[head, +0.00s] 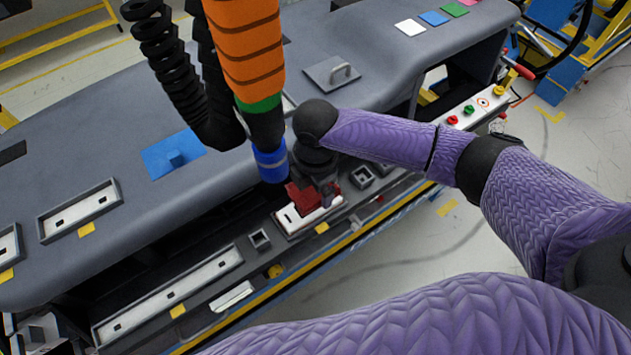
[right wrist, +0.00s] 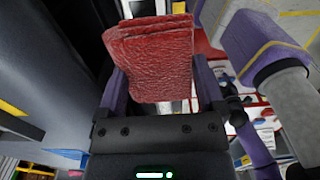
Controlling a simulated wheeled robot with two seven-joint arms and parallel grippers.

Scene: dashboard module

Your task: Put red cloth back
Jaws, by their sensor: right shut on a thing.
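The red cloth (head: 303,198) is held by my right gripper (head: 318,186) at the front ledge of the dashboard module, over a pale tray (head: 292,218). I cannot tell in the head view whether the cloth touches the tray. In the right wrist view the cloth (right wrist: 155,60) looks folded and thick, and it sits between the two fingers of the shut gripper (right wrist: 160,88). My left gripper is not in view.
A hanging orange tool (head: 247,50) with black coiled hoses comes down just left of the gripper. A blue plate (head: 173,155) and a grey handled plate (head: 332,72) lie on the dashboard top. White (head: 409,27), blue (head: 434,18) and green (head: 455,9) squares lie at upper right.

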